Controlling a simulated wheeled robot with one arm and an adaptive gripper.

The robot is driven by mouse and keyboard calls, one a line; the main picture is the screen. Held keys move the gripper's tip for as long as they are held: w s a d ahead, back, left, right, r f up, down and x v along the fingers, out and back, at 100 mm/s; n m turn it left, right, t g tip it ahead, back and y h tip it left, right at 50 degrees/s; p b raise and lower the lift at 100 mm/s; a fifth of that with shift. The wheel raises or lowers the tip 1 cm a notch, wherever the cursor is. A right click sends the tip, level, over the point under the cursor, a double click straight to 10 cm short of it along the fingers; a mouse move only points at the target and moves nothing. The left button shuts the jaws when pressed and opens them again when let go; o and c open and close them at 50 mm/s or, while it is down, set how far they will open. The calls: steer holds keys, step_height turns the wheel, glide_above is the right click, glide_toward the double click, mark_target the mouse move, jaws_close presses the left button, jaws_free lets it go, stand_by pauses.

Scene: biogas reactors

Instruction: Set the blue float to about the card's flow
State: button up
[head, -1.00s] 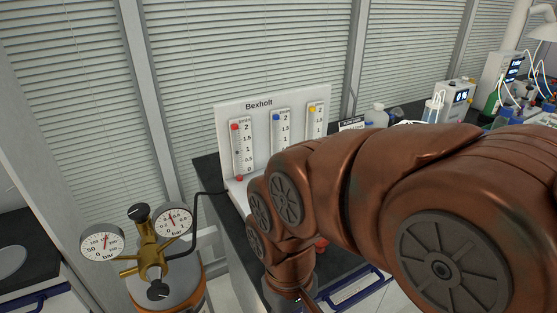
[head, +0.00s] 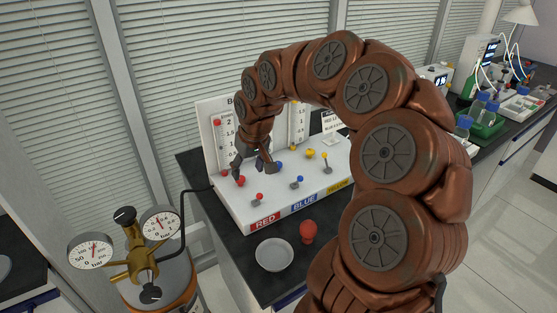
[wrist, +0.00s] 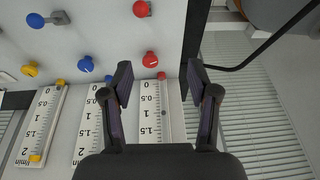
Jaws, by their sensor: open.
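The white flow panel (head: 205,130) has upright red, blue and yellow scales with a sloped base. The blue scale (wrist: 92,135) shows in the wrist view, with a blue end piece at its 0 end; I cannot make out the float's height. The blue knob (head: 278,166) stands in front of it and also shows in the wrist view (wrist: 86,63). My gripper (head: 254,166) is open and empty over the red side. In the wrist view its fingers (wrist: 159,82) flank the red scale's 0 end, near the red knob (wrist: 150,58). The card (head: 330,138) is partly legible.
The yellow knob (head: 310,154) and blue lever (head: 300,180) are on the base, as is the red lever (head: 259,197). A grey dish (head: 274,254) and red bulb (head: 308,231) lie in front. A gas regulator (head: 130,250) stands left. Blue-capped bottles (head: 464,126) stand right.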

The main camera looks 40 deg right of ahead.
steer(key=w+d+f+m+h, duration=0.1)
steer(key=w+d+f, duration=0.15)
steer(key=d, duration=0.55)
steer(key=w+d+f+m, duration=0.1)
steer(key=w+d+m, duration=0.1)
steer(key=w+d, duration=0.35)
steer(key=shift+t, duration=0.5)
steer(key=shift+w+d+f+p, duration=0.2)
steer(key=shift+d+f+p, duration=0.35)
steer(key=shift+f, duration=0.65)
steer(key=shift+w+d+f+p, duration=0.15)
steer(key=shift+d+f+p, duration=0.35)
steer(key=shift+f, duration=0.7)
steer(key=shift+w+d+f+p, duration=0.25)
steer(key=shift+f+p, duration=0.45)
steer(key=shift+f, duration=0.5)
steer(key=shift+c, duration=0.3)
steer(key=shift+s, duration=0.1)
jaws_close()
